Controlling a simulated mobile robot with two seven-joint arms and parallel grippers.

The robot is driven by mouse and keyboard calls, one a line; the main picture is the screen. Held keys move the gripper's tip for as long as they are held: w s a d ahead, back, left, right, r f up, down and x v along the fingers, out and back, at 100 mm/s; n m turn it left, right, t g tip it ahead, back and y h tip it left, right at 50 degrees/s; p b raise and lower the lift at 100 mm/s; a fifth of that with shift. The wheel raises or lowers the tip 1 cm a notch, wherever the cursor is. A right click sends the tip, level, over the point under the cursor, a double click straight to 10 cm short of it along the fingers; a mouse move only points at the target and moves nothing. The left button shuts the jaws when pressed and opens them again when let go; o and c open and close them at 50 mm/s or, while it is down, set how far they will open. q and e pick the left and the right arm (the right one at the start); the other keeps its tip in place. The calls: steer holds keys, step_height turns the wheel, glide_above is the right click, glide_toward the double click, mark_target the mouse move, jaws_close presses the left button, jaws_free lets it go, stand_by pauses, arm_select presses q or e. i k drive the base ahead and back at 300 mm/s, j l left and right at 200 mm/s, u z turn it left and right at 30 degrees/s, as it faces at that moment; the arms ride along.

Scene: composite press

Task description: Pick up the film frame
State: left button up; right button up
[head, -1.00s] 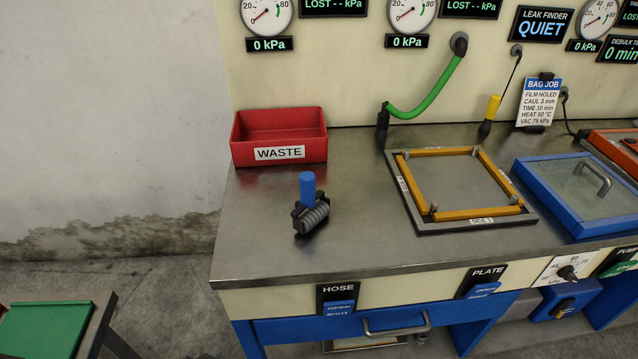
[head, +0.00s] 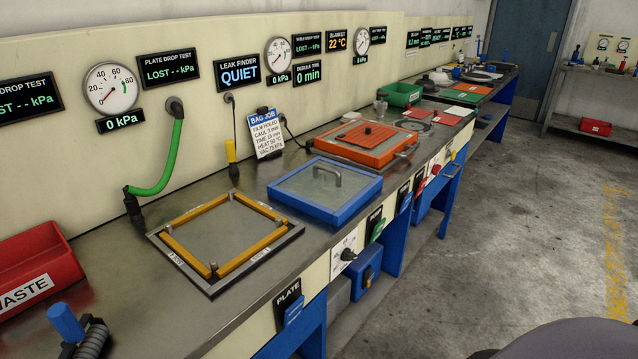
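A blue frame (head: 345,213) with a clear, greyish pane and a grey bar handle lies flat on the steel bench in the middle of the head view; it looks like the film frame, though no label on it is readable. Left of it lies a dark-edged square plate (head: 212,292) with yellow-orange strips (head: 199,208) around a bare grey middle and small posts at the corners. The two are close together. Neither of my grippers is in view.
A red waste bin (head: 35,265) and a blue-handled roller (head: 66,322) are at the left. A green hose (head: 172,160) rises behind the plate. An orange gridded unit (head: 367,143) and a green bin (head: 400,94) stand farther right. Open floor (head: 510,230) lies right of the bench.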

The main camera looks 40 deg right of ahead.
mark_target(328, 190)
steer(key=i+l, duration=0.1)
steer(key=l, duration=0.4)
steer(key=i+l, duration=0.1)
steer(key=l, duration=0.45)
steer(key=i+l, duration=0.1)
steer(key=l, duration=0.4)
steer(key=i+l, duration=0.1)
steer(key=l, duration=0.45)
steer(key=i+l, duration=0.1)
steer(key=l, duration=0.4)
steer(key=i+l, duration=0.1)
steer(key=l, duration=0.45)
